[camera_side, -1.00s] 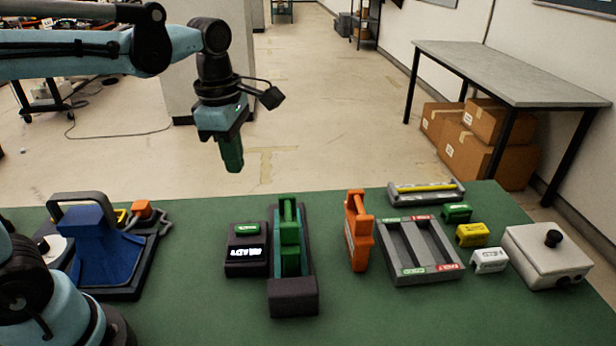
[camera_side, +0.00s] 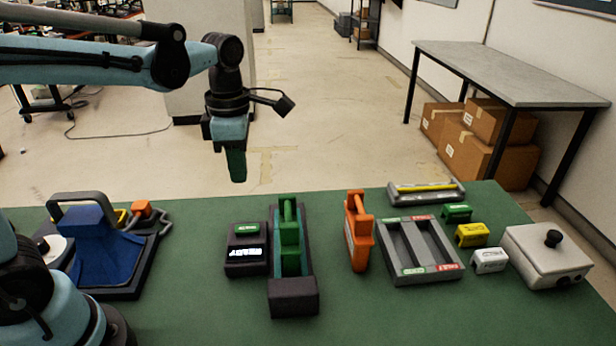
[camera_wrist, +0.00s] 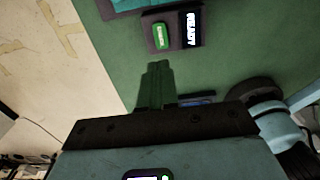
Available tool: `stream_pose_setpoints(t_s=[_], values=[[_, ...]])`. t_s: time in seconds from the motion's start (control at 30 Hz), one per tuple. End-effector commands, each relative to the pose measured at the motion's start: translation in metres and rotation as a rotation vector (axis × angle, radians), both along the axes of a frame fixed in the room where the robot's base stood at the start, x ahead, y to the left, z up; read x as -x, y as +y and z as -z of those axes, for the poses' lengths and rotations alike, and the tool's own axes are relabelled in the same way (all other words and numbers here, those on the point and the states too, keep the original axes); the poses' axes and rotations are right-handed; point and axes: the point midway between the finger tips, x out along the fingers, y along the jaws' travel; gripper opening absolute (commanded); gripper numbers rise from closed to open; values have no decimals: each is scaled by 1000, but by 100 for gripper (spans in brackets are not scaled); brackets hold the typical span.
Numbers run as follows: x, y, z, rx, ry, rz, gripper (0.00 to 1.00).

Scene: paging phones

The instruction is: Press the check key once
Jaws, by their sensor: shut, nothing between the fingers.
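The check key (camera_side: 247,229) is a green key on top of a small dark box (camera_side: 236,268) on the green table. A lit white display reading "READY" (camera_side: 246,252) sits below the key on the same box. In the wrist view the green key (camera_wrist: 161,36) and the lit display (camera_wrist: 190,29) show near the top. My gripper (camera_side: 237,180) is shut and empty. It hangs in the air above and behind the box, apart from the key. In the wrist view its green fingers (camera_wrist: 157,68) point toward the key with a gap between.
A dark cradle with a green handset (camera_side: 289,262) stands right of the box. Further right are an orange handset (camera_side: 358,245), a grey tray (camera_side: 418,277), small coloured blocks (camera_side: 471,235) and a white box (camera_side: 548,258). A blue stand (camera_side: 88,254) is at left.

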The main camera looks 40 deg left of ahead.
Motion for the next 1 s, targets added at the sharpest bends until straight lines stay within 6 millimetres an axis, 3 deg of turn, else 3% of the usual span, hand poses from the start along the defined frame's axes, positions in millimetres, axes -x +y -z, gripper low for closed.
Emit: stream_pose_setpoints(t_s=[0.6, 1.0], values=[[0, 0, 90, 0, 0, 1, 0], [0, 0, 114, 0, 0, 0, 0]])
